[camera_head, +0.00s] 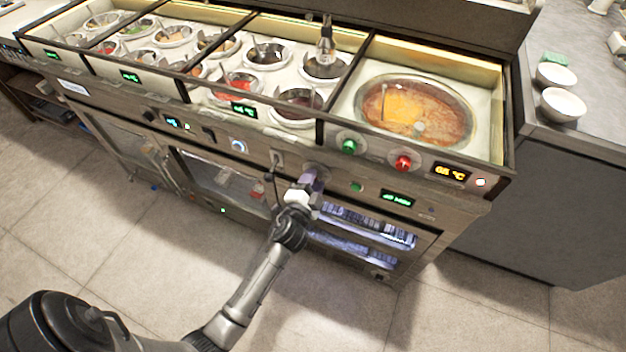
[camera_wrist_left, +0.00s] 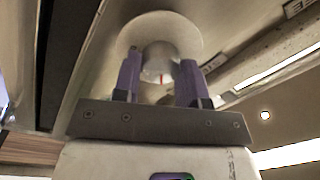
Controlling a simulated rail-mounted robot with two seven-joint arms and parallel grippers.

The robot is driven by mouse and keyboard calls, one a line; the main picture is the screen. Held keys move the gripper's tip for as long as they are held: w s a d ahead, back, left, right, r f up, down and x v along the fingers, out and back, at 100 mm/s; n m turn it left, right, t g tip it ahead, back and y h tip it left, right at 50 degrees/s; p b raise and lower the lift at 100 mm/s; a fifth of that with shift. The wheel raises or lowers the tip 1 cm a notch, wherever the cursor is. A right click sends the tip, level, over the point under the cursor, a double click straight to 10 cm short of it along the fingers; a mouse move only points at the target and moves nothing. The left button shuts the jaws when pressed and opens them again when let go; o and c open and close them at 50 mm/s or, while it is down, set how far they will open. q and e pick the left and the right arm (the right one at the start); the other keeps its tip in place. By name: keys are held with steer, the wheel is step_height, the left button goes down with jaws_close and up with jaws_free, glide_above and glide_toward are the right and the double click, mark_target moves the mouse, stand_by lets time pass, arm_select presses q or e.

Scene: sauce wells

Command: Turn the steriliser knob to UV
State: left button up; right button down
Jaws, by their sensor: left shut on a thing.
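The steriliser cabinet (camera_head: 352,248) is at the lower right of the counter front, with violet-blue light on its racks. The knob shows in the left wrist view (camera_wrist_left: 160,62) as a pale cylinder with a red mark, in front of a round white plate (camera_wrist_left: 180,30). My left gripper (camera_head: 312,180) is at the front panel just above the cabinet, and it hides the knob in the head view. In the left wrist view its two purple fingers (camera_wrist_left: 159,80) stand on either side of the knob, shut on it. The knob's labels cannot be read. My right gripper is not in view.
A green button (camera_head: 357,187) and a green display (camera_head: 398,199) sit right of my gripper. Above are a green knob (camera_head: 349,146), a red knob (camera_head: 403,162) and a large soup well (camera_head: 472,115). Open floor (camera_head: 440,310) lies in front.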

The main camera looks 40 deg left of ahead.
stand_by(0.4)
arm_select(q)
steer(key=o, duration=0.9)
steer(key=v, duration=1.2)
steer(key=shift+f, duration=0.1)
